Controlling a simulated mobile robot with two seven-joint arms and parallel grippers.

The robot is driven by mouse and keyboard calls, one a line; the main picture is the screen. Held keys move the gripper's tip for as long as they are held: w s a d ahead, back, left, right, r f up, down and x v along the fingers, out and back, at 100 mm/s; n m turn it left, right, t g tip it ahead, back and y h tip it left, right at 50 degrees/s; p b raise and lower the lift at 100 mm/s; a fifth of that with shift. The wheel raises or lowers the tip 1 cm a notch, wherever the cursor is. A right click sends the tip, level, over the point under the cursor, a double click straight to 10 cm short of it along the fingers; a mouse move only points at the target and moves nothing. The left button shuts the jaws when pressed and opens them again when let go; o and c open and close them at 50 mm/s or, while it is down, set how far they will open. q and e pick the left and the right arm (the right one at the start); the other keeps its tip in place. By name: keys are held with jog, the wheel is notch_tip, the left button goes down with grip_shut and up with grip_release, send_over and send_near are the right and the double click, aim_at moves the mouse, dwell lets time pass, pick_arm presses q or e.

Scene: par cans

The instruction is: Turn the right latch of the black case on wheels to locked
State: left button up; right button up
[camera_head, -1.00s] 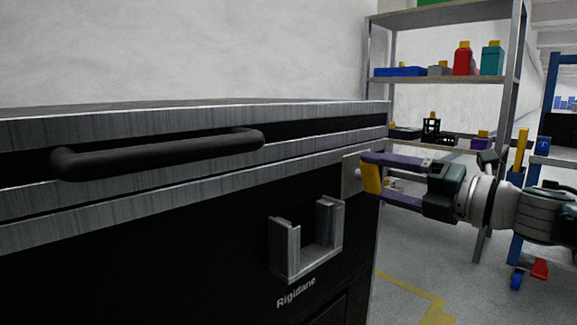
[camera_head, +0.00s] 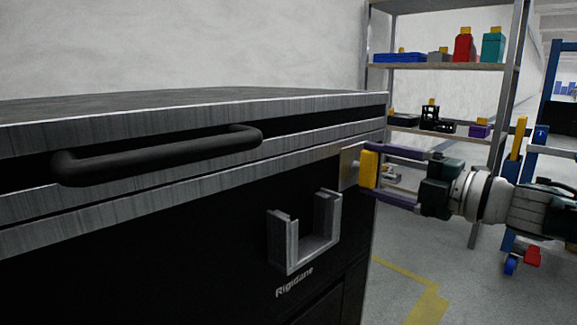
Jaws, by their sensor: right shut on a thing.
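The black case (camera_head: 160,255) fills the left and middle of the view, with metal edge strips and a black bar handle (camera_head: 155,157) on its front. The right latch has a small metal plate (camera_head: 348,168) at the case's right front edge. My right gripper (camera_head: 369,169) comes in from the right and is shut on the latch there; its yellow fingertip pad covers most of the latch's turning part. I cannot tell the latch's exact angle. My left gripper is not in view.
A metal U-shaped bracket (camera_head: 305,240) sticks out from the case front, left of my gripper. A shelf rack (camera_head: 440,66) with boxes and bottles stands behind at right. A blue cart (camera_head: 550,130) is at the far right. Floor with a yellow line shows below my arm.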

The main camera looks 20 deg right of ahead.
jog(key=o, duration=1.2)
jog(key=shift+s, duration=0.1)
jog(key=p+v, duration=0.4)
jog(key=v, duration=0.5)
jog(key=shift+s+d, duration=0.15)
jog(key=shift+s, duration=0.2)
